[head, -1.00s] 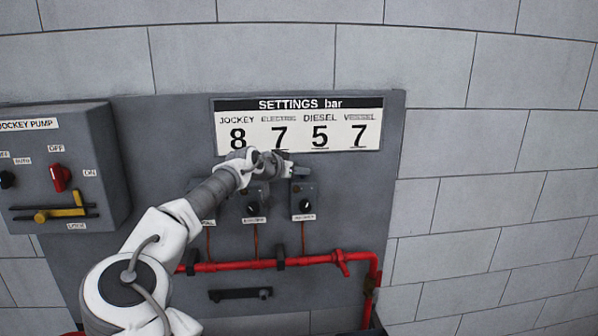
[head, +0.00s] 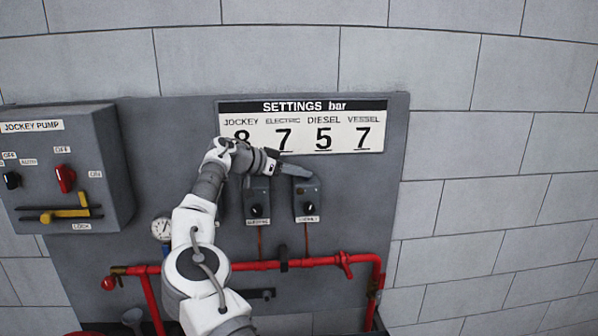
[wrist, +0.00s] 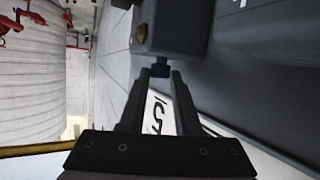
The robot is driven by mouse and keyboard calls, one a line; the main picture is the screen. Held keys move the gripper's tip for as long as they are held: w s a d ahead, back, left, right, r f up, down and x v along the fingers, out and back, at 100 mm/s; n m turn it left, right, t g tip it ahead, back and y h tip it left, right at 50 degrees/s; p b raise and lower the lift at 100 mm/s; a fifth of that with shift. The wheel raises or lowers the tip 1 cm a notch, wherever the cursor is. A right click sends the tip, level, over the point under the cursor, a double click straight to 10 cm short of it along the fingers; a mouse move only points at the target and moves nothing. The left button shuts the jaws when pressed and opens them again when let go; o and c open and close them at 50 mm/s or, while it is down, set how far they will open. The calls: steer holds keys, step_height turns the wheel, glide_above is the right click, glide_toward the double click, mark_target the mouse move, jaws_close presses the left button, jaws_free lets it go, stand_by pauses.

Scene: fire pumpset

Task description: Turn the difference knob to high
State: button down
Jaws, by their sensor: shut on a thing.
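Two grey switch boxes hang below the settings sign: the left box (head: 257,203) and the right box (head: 307,201), each with a black round knob on its front. My gripper (head: 298,171) reaches from the left to the top of the right box. In the wrist view its two fingers (wrist: 161,76) are shut on a small dark-blue knob (wrist: 160,69) that sticks out of a grey box (wrist: 172,25). Its dial marks and current setting cannot be read. I cannot tell for sure that this is the difference knob.
The settings sign (head: 302,126) is just above the gripper, reading 8, 7, 5, 7. A red pipe (head: 320,261) runs below the boxes. The jockey pump panel (head: 70,168), with a red switch and yellow lever, is at left. The brick wall (head: 480,205) at right is clear.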

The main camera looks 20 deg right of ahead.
steer(key=shift+f+m+g, duration=0.3)
steer(key=shift+g, duration=0.1)
stand_by(0.3)
steer(key=c, duration=0.6)
jaws_free()
steer(key=shift+w, duration=0.1)
steer(key=shift+r, duration=0.15)
